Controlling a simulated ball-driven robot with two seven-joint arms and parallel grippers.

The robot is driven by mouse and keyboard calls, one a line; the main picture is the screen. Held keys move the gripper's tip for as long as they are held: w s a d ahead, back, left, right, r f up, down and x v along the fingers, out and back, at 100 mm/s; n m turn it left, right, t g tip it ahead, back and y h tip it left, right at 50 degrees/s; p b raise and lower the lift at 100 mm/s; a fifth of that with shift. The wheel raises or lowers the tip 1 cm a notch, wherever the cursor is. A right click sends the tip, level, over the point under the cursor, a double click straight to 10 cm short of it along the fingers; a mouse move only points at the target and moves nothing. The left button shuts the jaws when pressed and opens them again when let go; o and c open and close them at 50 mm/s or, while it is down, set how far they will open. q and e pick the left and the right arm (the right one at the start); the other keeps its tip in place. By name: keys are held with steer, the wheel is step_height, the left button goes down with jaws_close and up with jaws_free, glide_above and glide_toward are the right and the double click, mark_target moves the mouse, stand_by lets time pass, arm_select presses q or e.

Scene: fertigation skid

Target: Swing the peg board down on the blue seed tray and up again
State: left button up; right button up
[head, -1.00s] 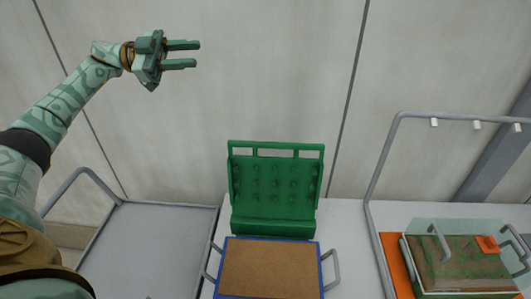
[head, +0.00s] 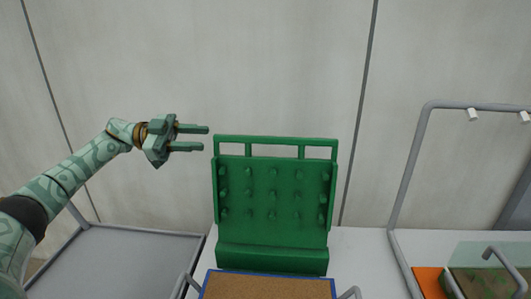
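The green peg board (head: 275,195) stands upright behind the blue seed tray, its pegs facing me and a slotted handle bar along its top edge. The blue seed tray (head: 268,285), filled with brown soil, shows at the bottom edge; its near part is cut off. My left gripper (head: 208,138) is open and empty, its two fingers apart and pointing right. In the picture it is just left of the board's top left corner, and I see no contact. My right gripper is not in view.
A grey tray-like surface (head: 125,262) is at the lower left. At the right, a grey tube frame (head: 407,180) stands over an orange mat (head: 430,283) and a covered planted tray (head: 490,284). Grey handles flank the seed tray. A pale wall is behind.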

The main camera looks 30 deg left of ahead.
mark_target(251, 139)
arm_select(q)
steer(key=x, duration=1.6)
steer(key=shift+r, duration=0.1)
steer(key=c, duration=0.6)
steer(key=shift+s+r, duration=0.15)
jaws_close()
